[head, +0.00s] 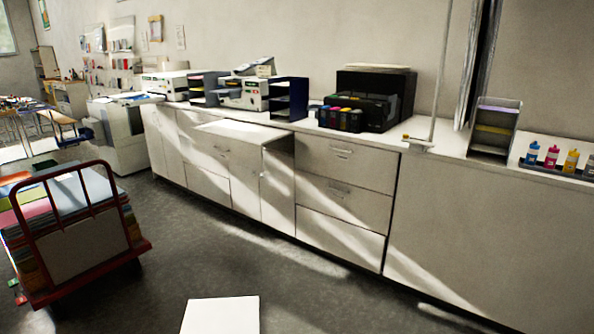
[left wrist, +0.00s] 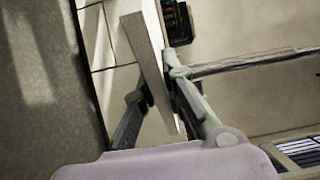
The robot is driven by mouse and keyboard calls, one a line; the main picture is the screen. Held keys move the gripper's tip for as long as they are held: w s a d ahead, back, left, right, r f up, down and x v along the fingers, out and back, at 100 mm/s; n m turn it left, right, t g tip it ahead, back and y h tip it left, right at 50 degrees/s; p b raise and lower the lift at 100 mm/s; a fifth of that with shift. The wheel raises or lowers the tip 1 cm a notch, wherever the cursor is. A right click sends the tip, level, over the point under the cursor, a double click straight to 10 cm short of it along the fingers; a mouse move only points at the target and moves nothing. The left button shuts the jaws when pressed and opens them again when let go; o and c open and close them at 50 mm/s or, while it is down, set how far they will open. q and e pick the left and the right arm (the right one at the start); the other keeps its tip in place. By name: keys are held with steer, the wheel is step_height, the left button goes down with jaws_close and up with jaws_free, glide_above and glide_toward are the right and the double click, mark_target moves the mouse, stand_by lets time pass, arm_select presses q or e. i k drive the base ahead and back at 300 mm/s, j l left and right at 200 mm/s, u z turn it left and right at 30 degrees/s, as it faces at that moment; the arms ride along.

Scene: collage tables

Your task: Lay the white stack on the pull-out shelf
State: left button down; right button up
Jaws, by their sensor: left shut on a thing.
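The white stack (head: 222,316) shows as a flat white sheet-like top at the bottom of the head view. In the left wrist view the white stack (left wrist: 146,38) is seen along its layered edge, between the two fingers of my left gripper (left wrist: 157,86). The left gripper is shut on it. A pale shelf (head: 243,131), seemingly the pull-out one, juts from the counter front at the middle left, well beyond the stack. Its top looks bare. My right gripper is in neither view.
A red cart (head: 85,222) loaded with coloured paper stands at the left. The long counter (head: 440,150) carries a black printer (head: 370,98), a dark blue organizer (head: 289,99) and ink bottles (head: 552,156). Grey floor (head: 215,250) lies open before the cabinets.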

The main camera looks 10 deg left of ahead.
mark_target(214, 127)
steer(key=i+j+u, duration=0.25)
steer(key=i+u, duration=0.15)
steer(key=i, duration=0.35)
steer(key=i+u, duration=0.35)
steer(key=i, duration=0.4)
steer(key=i+l+u, duration=0.2)
steer(key=i+u, duration=0.2)
steer(key=i, duration=0.3)
steer(key=i+j, duration=0.1)
steer(key=i, duration=0.6)
steer(key=i+z, duration=0.1)
steer(key=i, duration=0.55)
steer(key=i+j+z, duration=0.1)
steer(key=i, duration=0.6)
steer(key=j, duration=0.15)
